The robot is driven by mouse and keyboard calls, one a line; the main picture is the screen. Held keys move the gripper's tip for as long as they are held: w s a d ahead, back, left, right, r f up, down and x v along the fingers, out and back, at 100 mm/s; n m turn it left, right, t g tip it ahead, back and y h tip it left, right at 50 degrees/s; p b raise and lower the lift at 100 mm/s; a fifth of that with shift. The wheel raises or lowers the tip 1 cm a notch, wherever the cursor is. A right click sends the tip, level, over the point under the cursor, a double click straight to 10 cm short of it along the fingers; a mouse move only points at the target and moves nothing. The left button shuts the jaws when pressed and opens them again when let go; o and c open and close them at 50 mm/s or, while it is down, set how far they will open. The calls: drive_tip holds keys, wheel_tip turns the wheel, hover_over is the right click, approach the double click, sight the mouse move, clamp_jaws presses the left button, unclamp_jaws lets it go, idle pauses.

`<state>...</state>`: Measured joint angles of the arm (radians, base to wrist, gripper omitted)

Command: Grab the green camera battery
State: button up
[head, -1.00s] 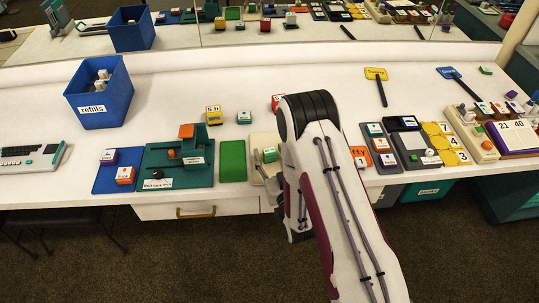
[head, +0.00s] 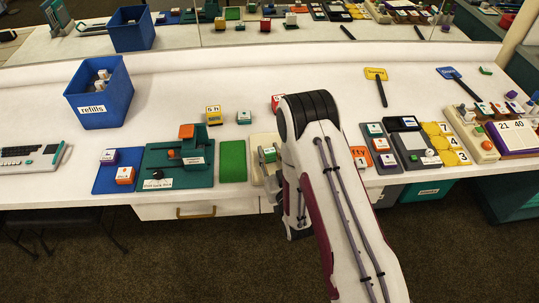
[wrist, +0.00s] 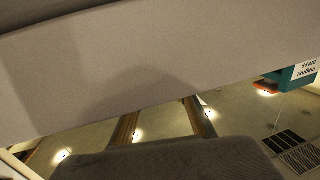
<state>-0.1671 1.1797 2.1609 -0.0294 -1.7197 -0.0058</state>
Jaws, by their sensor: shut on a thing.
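A small block with a green side (head: 269,154) sits at the cream board near the front edge of the table. Another small green-and-white block (head: 244,117) stands behind it. I cannot tell from the labels which is the green camera battery. My gripper (head: 274,187) shows only as a dark sliver at the front table edge, left of my arm and just below the cream board; my arm hides the rest. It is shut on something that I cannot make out.
A green pad (head: 232,161) and a teal board (head: 177,166) lie to the left. A blue bin labelled "refills" (head: 100,100) stands further left. Several boards with small blocks crowd the right. The back middle of the white table (head: 210,85) is clear.

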sight(269, 151)
drive_tip(key=shift+r, duration=0.2)
drive_tip(key=shift+r, duration=4.85)
